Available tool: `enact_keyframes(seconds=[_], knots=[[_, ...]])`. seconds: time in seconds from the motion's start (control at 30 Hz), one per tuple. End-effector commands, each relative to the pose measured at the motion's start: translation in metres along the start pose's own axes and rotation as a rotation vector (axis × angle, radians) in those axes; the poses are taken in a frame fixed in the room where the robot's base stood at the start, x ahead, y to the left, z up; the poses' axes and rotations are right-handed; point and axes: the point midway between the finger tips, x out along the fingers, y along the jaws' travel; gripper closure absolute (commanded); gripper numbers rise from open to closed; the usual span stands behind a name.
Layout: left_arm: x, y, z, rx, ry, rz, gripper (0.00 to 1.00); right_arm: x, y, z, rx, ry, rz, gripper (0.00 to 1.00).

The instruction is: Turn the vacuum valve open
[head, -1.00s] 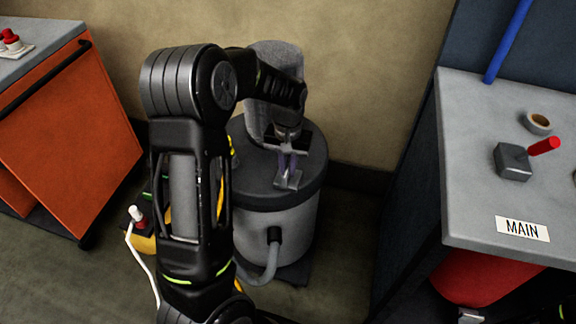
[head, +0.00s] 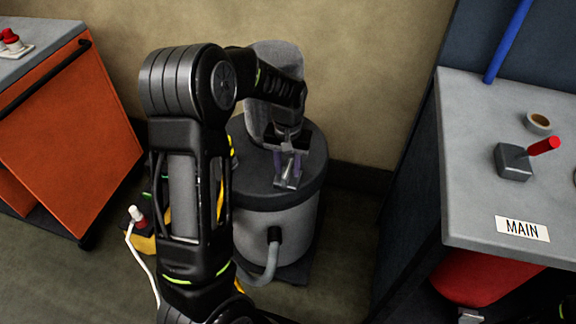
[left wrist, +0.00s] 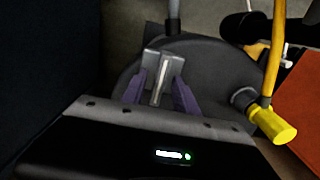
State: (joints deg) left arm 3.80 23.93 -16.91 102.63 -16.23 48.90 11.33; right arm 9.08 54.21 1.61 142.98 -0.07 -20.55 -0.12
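The vacuum valve, a small grey block with a slim silver lever (left wrist: 160,82), sits on the dark lid of a grey drum-shaped vacuum unit (head: 310,165). It also shows in the head view (head: 288,183). My left gripper (head: 289,166) reaches down over it. In the left wrist view my left gripper (left wrist: 158,92) has its two purple fingers on either side of the lever, with narrow gaps showing between them and it. Whether either finger touches the lever is hard to tell. My right gripper is not in view.
A grey bench (head: 470,205) at the right carries a grey box with a red lever (head: 515,162), a tape roll (head: 538,122) and a MAIN label (head: 522,228). An orange cabinet (head: 75,140) stands at the left. A hose (head: 272,262) leaves the drum's front. A yellow fitting (left wrist: 275,127) shows beside it.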

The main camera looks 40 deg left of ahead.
Motion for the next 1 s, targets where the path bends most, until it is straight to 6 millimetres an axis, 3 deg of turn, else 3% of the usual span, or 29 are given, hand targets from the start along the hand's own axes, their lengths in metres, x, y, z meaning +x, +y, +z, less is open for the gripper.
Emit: enact_keyframes(seconds=[0.5,1.0], knots=[[-0.07,0.001,-0.001,0.0,0.004,0.001,0.65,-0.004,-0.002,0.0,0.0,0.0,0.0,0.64],[-0.077,0.0,0.0,0.0,0.002,0.0,0.65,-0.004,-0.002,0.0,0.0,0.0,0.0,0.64]])
